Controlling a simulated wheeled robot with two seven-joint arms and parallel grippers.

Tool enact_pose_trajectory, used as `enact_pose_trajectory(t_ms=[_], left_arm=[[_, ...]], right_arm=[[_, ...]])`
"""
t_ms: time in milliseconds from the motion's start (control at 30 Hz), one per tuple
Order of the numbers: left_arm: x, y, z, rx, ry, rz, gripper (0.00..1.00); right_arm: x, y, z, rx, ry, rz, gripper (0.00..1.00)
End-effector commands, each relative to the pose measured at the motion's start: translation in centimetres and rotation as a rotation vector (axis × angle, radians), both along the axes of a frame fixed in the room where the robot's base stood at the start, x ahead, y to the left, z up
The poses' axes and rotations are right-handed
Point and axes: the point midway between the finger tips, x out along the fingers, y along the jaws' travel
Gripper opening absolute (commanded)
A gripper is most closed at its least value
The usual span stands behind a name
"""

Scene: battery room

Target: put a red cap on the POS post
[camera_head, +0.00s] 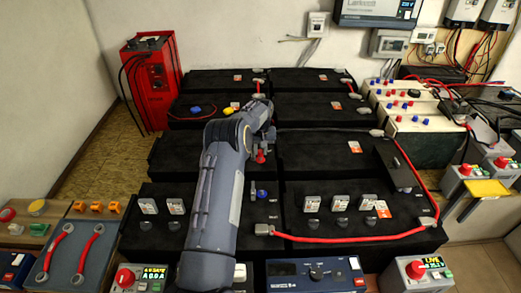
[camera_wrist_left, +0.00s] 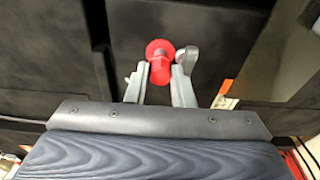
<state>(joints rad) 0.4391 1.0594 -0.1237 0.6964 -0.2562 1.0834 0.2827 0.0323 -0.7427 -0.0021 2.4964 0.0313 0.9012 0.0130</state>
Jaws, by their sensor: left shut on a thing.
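My left gripper (camera_head: 261,148) is shut on a red cap (camera_head: 260,157), over the black batteries in the middle of the head view. In the left wrist view the red cap (camera_wrist_left: 158,64), with a round flange, sits between the two fingertips of the left gripper (camera_wrist_left: 160,72). A grey metal piece (camera_wrist_left: 190,54) shows beside the right finger; I cannot tell if they touch. I cannot make out the POS post, or whether the cap is on anything. A blue cap (camera_head: 262,195) is on the nearer battery. My right gripper is not in view.
Black batteries (camera_head: 325,155) fill the middle, with red cables (camera_head: 340,239) and grey lugs. Grey modules (camera_head: 340,202) stand on the near battery. A red charger (camera_head: 150,82) is at the back left. More red and blue caps (camera_head: 412,105) sit on pale batteries at right.

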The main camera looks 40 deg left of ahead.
Motion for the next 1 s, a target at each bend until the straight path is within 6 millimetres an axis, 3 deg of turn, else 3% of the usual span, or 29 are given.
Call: enact_pose_trajectory(t_ms=[1000], left_arm=[[0.00,0.00,-0.99,0.000,0.000,0.000,0.01]], right_arm=[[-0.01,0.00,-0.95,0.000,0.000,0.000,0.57]])
